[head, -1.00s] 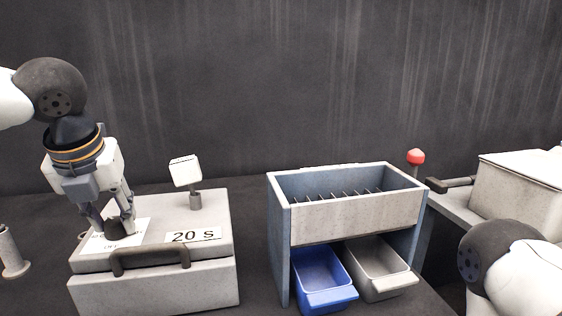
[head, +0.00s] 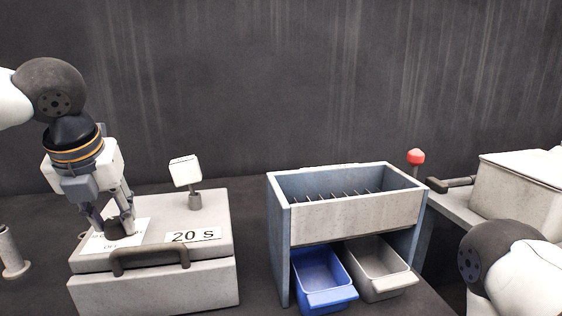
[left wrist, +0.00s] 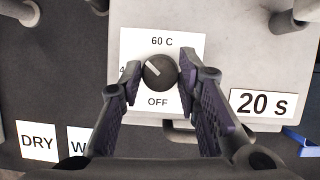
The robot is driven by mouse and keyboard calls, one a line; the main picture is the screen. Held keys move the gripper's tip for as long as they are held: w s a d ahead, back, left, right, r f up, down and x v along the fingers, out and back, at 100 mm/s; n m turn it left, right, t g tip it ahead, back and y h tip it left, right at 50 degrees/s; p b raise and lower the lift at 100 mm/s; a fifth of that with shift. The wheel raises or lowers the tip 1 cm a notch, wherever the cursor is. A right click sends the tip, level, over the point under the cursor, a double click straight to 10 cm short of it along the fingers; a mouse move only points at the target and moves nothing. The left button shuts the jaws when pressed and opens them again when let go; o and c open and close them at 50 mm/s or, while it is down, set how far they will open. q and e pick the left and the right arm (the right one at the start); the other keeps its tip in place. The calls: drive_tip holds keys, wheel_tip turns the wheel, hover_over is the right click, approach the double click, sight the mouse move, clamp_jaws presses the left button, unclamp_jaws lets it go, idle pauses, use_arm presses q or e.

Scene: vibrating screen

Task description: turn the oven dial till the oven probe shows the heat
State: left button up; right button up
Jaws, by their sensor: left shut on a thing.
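The oven (head: 155,283) is a grey box with a dark handle, at the left in the head view. Its dark round dial (left wrist: 160,71) sits on a white plate marked 60 C at the top and OFF at the bottom. The dial's pale mark points up and left, between the partly hidden left label and 60 C. My left gripper (left wrist: 159,80) points down at the dial and is shut on it, one finger on each side. A white block on a short post (head: 186,172) stands on the oven top and may be the probe; its face shows no reading.
A "20 S" label (head: 193,235) lies on the oven top. A blue-grey screen frame (head: 279,240) stands to the right, with a blue bin (head: 320,277) and a grey bin (head: 378,268) below. A red knob (head: 416,157) and a grey box (head: 515,190) are farther right.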

use_arm(q)
drive_tip(key=shift+f, duration=0.1)
idle(0.6)
drive_tip(key=o, duration=0.7)
drive_tip(key=shift+r, duration=3.1)
drive_tip(key=shift+o, duration=1.4)
